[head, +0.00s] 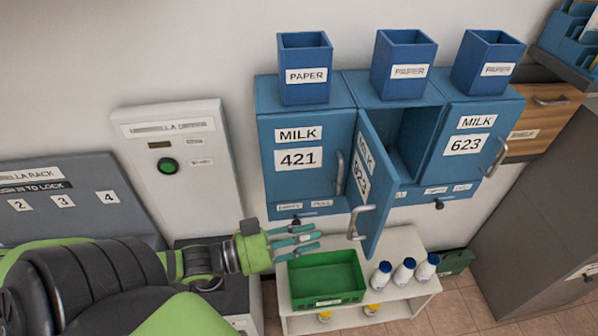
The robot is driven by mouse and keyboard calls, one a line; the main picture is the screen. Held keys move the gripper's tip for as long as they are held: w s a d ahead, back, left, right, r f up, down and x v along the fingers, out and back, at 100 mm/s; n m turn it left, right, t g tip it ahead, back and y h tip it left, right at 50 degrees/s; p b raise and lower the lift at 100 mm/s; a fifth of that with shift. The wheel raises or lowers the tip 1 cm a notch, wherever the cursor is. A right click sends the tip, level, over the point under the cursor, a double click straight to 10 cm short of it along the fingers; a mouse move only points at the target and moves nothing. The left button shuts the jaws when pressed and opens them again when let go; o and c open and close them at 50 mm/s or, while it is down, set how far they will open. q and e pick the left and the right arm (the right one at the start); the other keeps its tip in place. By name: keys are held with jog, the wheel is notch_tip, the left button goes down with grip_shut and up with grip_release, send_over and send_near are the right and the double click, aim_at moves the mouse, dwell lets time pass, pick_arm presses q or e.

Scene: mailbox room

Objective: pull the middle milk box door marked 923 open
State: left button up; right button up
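The middle milk box door (372,183), a blue panel with a MILK label and a number plate seen at a slant that seems to read 923, stands swung well open toward me. Its grey handle (355,224) is on the free edge at the lower left. Behind it the middle compartment (408,140) is visible, partly hidden by the door. My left gripper (312,238) has teal fingers, spread apart and empty. In the picture it is left of the handle, with a gap between them, and above the green crate. My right gripper is not in view.
The milk doors 421 (298,180) and 623 (463,150) are shut on either side. PAPER boxes (403,88) stand on top. Below, a white shelf (405,305) holds a green crate (325,297) and white bottles (404,270). A grey cabinet (535,215) stands at right.

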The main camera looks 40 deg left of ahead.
pick_arm(q)
jog(key=shift+s+a, duration=0.4)
jog(key=shift+s, duration=0.15)
jog(key=a+f+n+g+y, duration=0.15)
jog(key=a+f+y, duration=0.55)
jog(key=f, duration=0.8)
jog(key=s+a+f+n+g+y+b, duration=0.1)
jog(key=s+a+f+g, duration=0.15)
jog(key=f, duration=0.65)
jog(key=s+a+f+n+g+y+b, duration=0.1)
jog(key=s+a+f+n+y, duration=0.2)
jog(key=f, duration=0.5)
jog(key=s+d+f+g, duration=0.4)
jog(key=s+d+f, duration=0.3)
jog(key=s+f, duration=0.2)
jog(key=s+d+f+m+g, duration=0.1)
jog(key=s+d+f+g, duration=0.3)
jog(key=s+d+f, duration=0.3)
jog(key=s+f, duration=0.3)
jog(key=s, duration=0.2)
jog(key=shift+s+d+f+g+h, duration=0.2)
jog(key=shift+d+g+h, duration=0.1)
jog(key=shift+g, duration=0.1)
